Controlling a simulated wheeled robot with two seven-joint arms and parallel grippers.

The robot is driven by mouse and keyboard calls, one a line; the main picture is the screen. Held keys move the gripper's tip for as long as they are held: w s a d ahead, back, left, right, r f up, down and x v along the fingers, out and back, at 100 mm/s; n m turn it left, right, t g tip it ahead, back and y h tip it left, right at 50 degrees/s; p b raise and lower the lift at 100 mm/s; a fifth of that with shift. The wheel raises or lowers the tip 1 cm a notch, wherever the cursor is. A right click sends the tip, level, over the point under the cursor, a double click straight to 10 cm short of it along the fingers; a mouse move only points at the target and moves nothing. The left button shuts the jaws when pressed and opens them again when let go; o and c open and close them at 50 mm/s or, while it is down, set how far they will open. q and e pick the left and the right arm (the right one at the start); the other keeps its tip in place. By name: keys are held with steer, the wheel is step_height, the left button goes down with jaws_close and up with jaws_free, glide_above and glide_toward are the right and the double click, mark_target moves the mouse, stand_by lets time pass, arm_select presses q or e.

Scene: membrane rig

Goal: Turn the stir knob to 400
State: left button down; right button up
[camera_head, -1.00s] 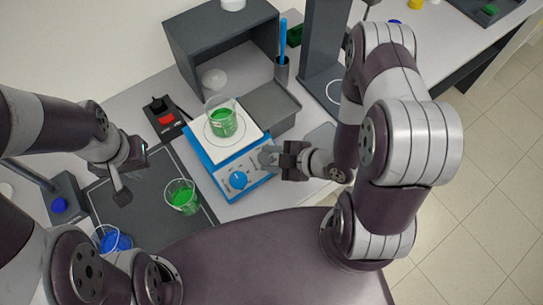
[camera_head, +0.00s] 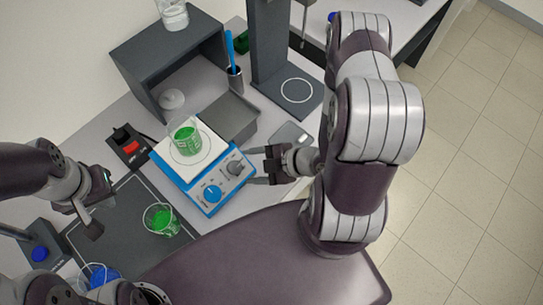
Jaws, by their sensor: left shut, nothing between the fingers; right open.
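The hotplate stirrer (camera_head: 190,187) is a blue box with a white top plate. Its front panel carries a blue knob (camera_head: 212,193) and a grey knob (camera_head: 234,167). I cannot read the dial marks or tell which knob is labelled stir. A beaker of green liquid (camera_head: 185,138) stands on the plate. My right gripper (camera_head: 254,170) is open and empty, just right of the grey knob and apart from it. My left gripper (camera_head: 93,228) is shut and empty, above the dark mat to the left of the stirrer.
A green beaker (camera_head: 161,219) stands on the dark mat (camera_head: 118,217); a blue beaker (camera_head: 101,275) is nearer. A device with a red switch (camera_head: 124,135) sits left of the stirrer. A grey shelf box (camera_head: 150,62), a pen cup (camera_head: 235,77) and a stand (camera_head: 269,45) are behind.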

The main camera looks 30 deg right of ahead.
arm_select(q)
step_height(320, 180, up, 5)
steer(key=p, duration=0.3)
steer(key=shift+r+p, duration=0.1)
steer(key=shift+p, duration=0.3)
arm_select(e)
steer(key=v, duration=0.7)
steer(key=shift+s+d+r, duration=0.2)
steer(key=shift+s+r, duration=0.05)
